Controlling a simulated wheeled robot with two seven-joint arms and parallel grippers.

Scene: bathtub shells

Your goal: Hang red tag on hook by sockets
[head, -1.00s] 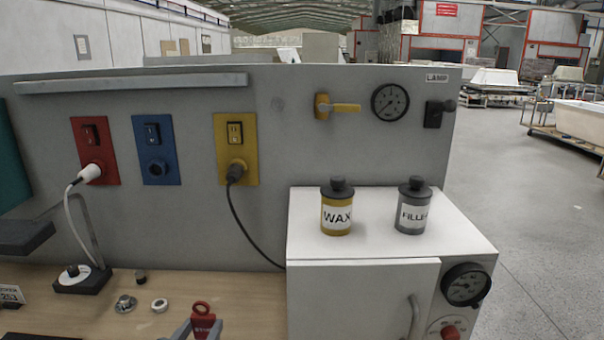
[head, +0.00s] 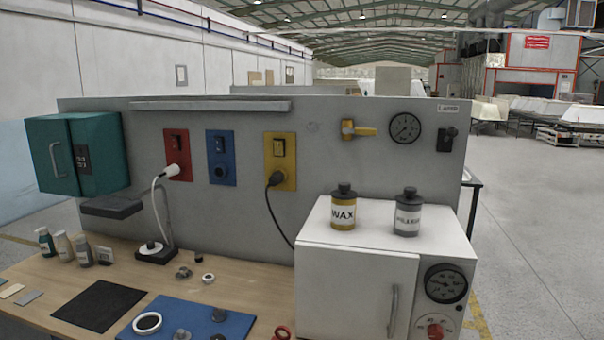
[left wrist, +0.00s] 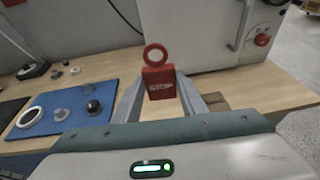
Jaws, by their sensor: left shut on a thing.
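The red tag (left wrist: 160,88) has a ring at its top and pale lettering. My left gripper (left wrist: 160,92) is shut on it in the left wrist view, with the ring standing clear above the fingers. In the head view only the red ring (head: 283,332) shows at the bottom edge; the rest is cut off. The red socket (head: 178,154), blue socket (head: 222,157) and yellow socket (head: 280,160) are on the grey panel (head: 350,165). A faint round grey fitting (head: 312,127) is right of the yellow socket; I cannot tell whether it is the hook. My right gripper is not in view.
A white cabinet (head: 355,285) bearing wax (head: 343,210) and filler (head: 407,215) cans stands at the right. A lamp-like stand (head: 156,250), a blue mat (head: 195,318) and small parts lie on the bench. A black cable (head: 272,215) hangs from the yellow socket. A shelf (head: 210,105) juts above the sockets.

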